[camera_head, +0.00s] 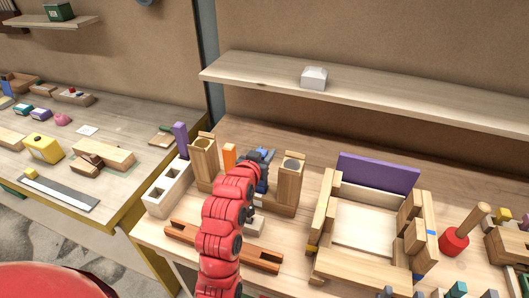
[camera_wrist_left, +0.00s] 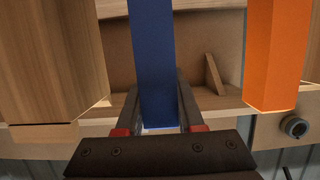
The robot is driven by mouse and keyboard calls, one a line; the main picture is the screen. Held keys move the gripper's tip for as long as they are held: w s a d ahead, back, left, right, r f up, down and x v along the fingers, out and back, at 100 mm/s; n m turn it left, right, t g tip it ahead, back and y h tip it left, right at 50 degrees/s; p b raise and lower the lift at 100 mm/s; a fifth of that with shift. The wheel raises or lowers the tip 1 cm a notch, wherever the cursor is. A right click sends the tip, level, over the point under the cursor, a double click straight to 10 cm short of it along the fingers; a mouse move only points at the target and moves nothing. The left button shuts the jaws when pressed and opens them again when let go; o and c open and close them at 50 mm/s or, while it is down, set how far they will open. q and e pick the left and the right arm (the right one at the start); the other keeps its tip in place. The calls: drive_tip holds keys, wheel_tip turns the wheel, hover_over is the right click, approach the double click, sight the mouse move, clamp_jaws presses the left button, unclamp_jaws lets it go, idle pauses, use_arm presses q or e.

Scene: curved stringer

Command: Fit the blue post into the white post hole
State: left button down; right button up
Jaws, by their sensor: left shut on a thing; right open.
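My left gripper (camera_head: 262,172) is at the end of the red arm, among the wooden pieces on the workbench. In the left wrist view it is shut on the blue post (camera_wrist_left: 151,60), which stands upright between the fingers. In the head view the arm and gripper mostly hide the post. A pale white block (camera_head: 153,208) with square holes in its top lies to the left of the gripper. A purple post (camera_head: 181,138) stands upright at its far end. The nearer holes look empty. My right gripper is not in view.
An orange post (camera_head: 229,157) stands close beside the gripper, also in the left wrist view (camera_wrist_left: 272,50). Wooden blocks with round openings stand left (camera_head: 205,165) and right (camera_head: 290,188). A slotted reddish-brown bar (camera_head: 185,235) lies in front. A shelf (camera_head: 380,96) runs above the bench.

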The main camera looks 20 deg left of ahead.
use_arm(q)
drive_tip(key=shift+f, duration=0.35)
drive_tip(key=shift+c, duration=2.2)
unclamp_jaws()
drive_tip(key=shift+s, duration=0.1)
drive_tip(key=shift+s+b, duration=0.3)
drive_tip(key=shift+b, duration=0.05)
drive_tip(key=p+v, duration=1.6)
drive_tip(key=p, duration=0.2)
drive_tip(key=shift+s+r, duration=0.2)
drive_tip(key=shift+s, duration=0.1)
drive_tip(key=shift+w, duration=0.1)
